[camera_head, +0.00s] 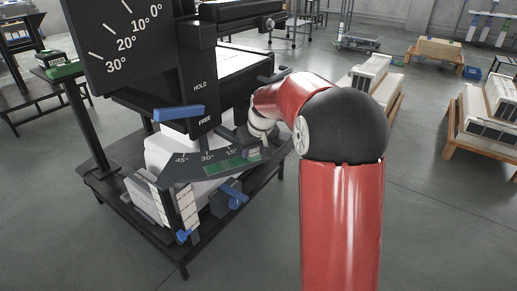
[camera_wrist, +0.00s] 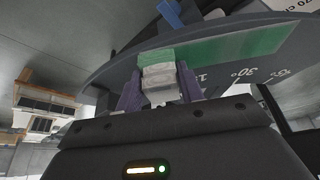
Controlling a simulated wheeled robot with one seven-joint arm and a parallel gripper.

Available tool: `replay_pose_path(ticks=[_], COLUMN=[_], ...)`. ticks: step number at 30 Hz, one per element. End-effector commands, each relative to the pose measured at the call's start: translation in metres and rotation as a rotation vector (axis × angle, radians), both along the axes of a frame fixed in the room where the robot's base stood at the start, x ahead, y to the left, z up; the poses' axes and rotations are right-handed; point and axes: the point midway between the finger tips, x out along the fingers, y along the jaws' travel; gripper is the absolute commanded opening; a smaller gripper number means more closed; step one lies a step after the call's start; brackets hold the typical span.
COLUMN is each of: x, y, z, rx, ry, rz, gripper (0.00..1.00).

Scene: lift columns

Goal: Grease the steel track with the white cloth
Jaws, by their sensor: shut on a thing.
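My gripper (camera_wrist: 158,80) is shut on a pale, folded block that looks like the white cloth (camera_wrist: 157,71), between its two purple fingers. In the head view my gripper (camera_head: 251,151) is at the right end of a dark curved plate, which I take for the steel track (camera_head: 190,171), marked 45°, 30° and 15°. A green strip (camera_wrist: 232,47) runs along the plate. The cloth is at one end of this strip, with a green patch along its far edge. I cannot tell whether the cloth touches the plate.
A black panel (camera_head: 118,42) with an angle scale stands above the plate at the left. A post marked HOLD and FREE (camera_head: 201,100) has a blue lever (camera_head: 179,113). A blue knob (camera_head: 236,200) is below the plate. Pallets with white units (camera_head: 487,112) stand at the right; floor between is clear.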

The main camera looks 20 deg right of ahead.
Motion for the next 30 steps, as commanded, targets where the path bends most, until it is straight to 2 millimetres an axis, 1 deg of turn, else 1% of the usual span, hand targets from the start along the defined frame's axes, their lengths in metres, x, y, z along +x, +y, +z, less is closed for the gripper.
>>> replay_pose_path(ticks=[1,8,19,26,30], x=[-0.001,-0.001,-0.005,-0.006,-0.007], y=[0.003,0.010,0.034,0.040,0.048], z=[-0.001,-0.001,-0.003,-0.003,-0.002], rx=[0.000,0.001,0.000,0.002,0.002], ry=[0.000,0.000,0.002,0.003,0.003], rz=[0.002,0.001,0.004,0.003,0.003], gripper=[0.15,0.15,0.15,0.15,0.15])
